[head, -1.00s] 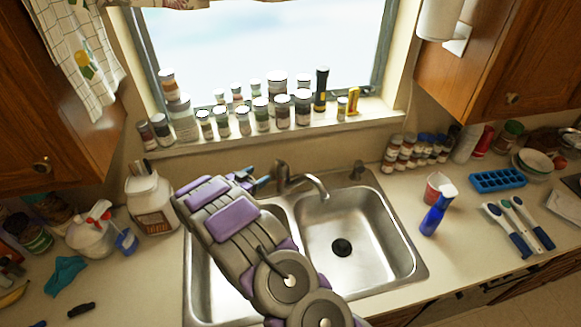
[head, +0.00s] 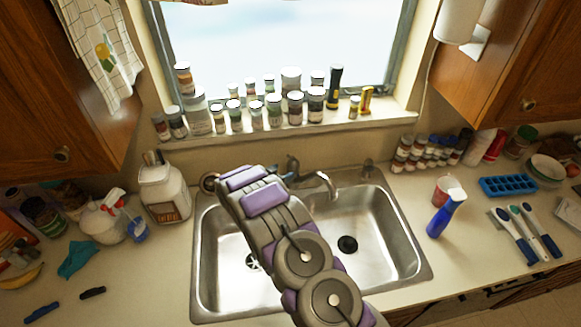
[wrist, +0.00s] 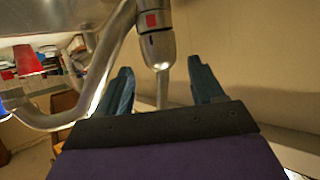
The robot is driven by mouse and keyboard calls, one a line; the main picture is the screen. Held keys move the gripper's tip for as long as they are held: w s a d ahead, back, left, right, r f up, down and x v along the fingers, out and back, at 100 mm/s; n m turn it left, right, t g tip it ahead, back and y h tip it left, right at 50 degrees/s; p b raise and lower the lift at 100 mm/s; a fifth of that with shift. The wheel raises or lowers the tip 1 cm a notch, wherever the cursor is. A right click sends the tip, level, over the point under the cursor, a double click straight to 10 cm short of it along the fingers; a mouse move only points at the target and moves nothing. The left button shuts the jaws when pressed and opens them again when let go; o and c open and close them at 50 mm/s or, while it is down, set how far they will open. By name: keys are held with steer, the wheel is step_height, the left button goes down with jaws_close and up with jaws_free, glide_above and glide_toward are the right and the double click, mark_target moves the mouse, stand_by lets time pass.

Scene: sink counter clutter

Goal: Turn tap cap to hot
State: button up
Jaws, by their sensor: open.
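The metal tap (head: 322,181) stands behind the sink, its spout curving over the basins. In the wrist view its tap cap (wrist: 157,45) is a metal cylinder with a red mark on its side. A thin metal lever (wrist: 163,88) extends from the cap. My gripper (wrist: 162,82) is open, with one dark blue finger on each side of the lever in the picture. Contact between fingers and lever cannot be told. In the head view my wrist covers most of the gripper, and the cap is partly hidden beside the fingertips.
The double steel sink (head: 424,268) lies below my arm. A white jug (head: 163,195) stands left of it. Several jars (head: 257,113) line the windowsill. The right basin is empty.

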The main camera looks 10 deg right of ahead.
mark_target(289, 168)
steer(key=x, duration=0.5)
steer(key=shift+p, duration=0.3)
steer(key=shift+x, duration=0.95)
steer(key=shift+c, duration=0.3)
